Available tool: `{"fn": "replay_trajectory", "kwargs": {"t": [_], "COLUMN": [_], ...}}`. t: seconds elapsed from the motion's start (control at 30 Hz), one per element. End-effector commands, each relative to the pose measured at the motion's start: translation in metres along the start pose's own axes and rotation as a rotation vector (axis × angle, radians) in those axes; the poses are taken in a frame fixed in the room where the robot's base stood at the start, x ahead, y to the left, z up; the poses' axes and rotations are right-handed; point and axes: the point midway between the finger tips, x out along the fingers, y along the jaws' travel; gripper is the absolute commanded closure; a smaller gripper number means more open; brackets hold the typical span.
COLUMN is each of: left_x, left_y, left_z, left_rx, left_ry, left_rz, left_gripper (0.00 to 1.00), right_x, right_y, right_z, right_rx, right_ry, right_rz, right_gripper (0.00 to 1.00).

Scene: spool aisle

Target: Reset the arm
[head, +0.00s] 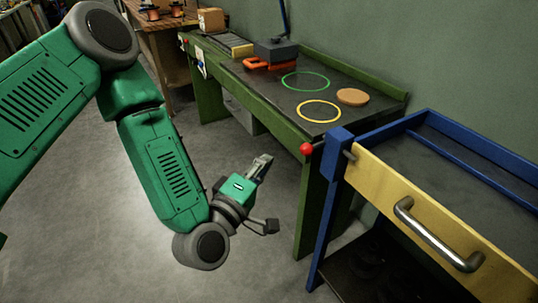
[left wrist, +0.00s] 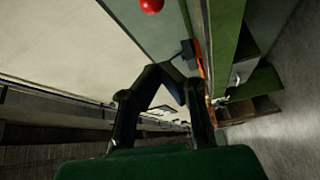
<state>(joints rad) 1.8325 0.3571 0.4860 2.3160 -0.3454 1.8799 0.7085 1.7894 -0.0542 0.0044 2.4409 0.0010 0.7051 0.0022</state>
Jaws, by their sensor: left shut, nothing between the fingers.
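My left arm is green with dark joints and comes in from the left of the head view. Its left gripper (head: 262,165) is shut and empty, held in the air in front of the green workbench (head: 260,113). In the left wrist view, the fingers of the left gripper (left wrist: 172,70) come together at their tips with nothing between them. My right gripper is in neither view.
The workbench carries a green ring (head: 305,82), a yellow ring (head: 319,111), an orange disc (head: 352,97) and a dark grey block (head: 276,50). A red knob (head: 306,149) sits at its near corner. A blue cart (head: 332,180) with a yellow front stands right. Floor left is clear.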

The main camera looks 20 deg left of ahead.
Motion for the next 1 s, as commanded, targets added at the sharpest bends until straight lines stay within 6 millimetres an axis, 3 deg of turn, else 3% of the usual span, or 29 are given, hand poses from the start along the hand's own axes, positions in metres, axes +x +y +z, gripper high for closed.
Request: {"fn": "replay_trajectory", "kwargs": {"t": [0.47, 0.57, 0.63, 0.73, 0.8, 0.9, 1.0], "left_x": [-0.001, -0.007, -0.02, -0.055, -0.09, -0.149, -0.206], "left_y": [-0.003, -0.019, -0.045, -0.098, -0.139, -0.187, -0.219], "left_z": [-0.001, 0.011, 0.026, 0.046, 0.053, 0.048, 0.031], "left_rx": [0.005, 0.066, 0.155, 0.343, 0.489, 0.682, 0.835], "left_ry": [-0.004, -0.059, -0.143, -0.325, -0.476, -0.696, -0.9], "left_rz": [-0.007, -0.069, -0.161, -0.348, -0.491, -0.688, -0.86], "left_gripper": [1.0, 1.0, 1.0, 1.0, 1.0, 1.0, 1.0], "right_x": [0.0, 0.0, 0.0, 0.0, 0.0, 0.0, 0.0], "right_y": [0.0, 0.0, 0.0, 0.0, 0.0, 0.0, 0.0], "right_z": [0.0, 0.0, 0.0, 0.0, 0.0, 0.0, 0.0], "right_rx": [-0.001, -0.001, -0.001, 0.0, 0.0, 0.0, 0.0], "right_ry": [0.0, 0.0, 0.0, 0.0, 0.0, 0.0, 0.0], "right_rz": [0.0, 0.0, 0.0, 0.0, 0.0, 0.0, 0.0], "right_gripper": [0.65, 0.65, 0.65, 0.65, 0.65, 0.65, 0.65]}}
